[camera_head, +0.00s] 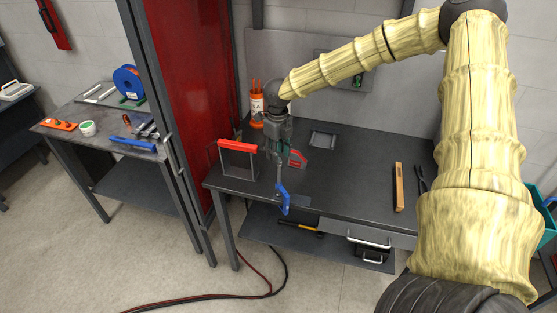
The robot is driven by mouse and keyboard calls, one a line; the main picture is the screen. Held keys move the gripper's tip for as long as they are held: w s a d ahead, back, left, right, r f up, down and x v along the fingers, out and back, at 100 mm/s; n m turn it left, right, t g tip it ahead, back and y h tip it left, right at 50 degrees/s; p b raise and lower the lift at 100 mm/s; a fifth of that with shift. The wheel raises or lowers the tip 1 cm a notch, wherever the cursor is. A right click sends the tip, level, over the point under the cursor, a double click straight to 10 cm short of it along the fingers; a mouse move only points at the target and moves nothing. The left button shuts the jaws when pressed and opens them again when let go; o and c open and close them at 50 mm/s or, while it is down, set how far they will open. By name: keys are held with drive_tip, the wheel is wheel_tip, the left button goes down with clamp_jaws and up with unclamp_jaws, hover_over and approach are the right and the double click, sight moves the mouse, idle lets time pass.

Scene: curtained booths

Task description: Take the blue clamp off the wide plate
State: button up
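A blue-handled tool (283,198), which looks like the blue clamp, shows at the front edge of the dark workbench (350,185). A thin grey bar runs up from its blue part toward my gripper (279,148). My gripper points down over the left part of the bench, just above that bar. Its fingers are small and dark here, so I cannot tell whether they touch the bar or are apart. A grey upright piece with a red top (238,147) stands left of the gripper. I cannot tell which piece is the wide plate.
A red clamp-like piece (297,158) is close right of my gripper. An orange-and-white bottle (257,108) stands behind it. A small grey tray (323,139) and a wooden bar (398,187) lie farther right, with clear bench between. A red curtain (185,100) and post border the left.

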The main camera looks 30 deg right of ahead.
sight(280, 159)
drive_tip(key=m, duration=0.4)
drive_tip(key=shift+m, duration=0.3)
drive_tip(key=m, duration=0.3)
drive_tip(key=shift+m, duration=0.4)
drive_tip(key=shift+s, duration=0.15)
drive_tip(key=shift+s, duration=0.3)
drive_tip(key=shift+f, duration=0.15)
drive_tip(key=shift+f+b, duration=0.7)
drive_tip(key=shift+f, duration=0.65)
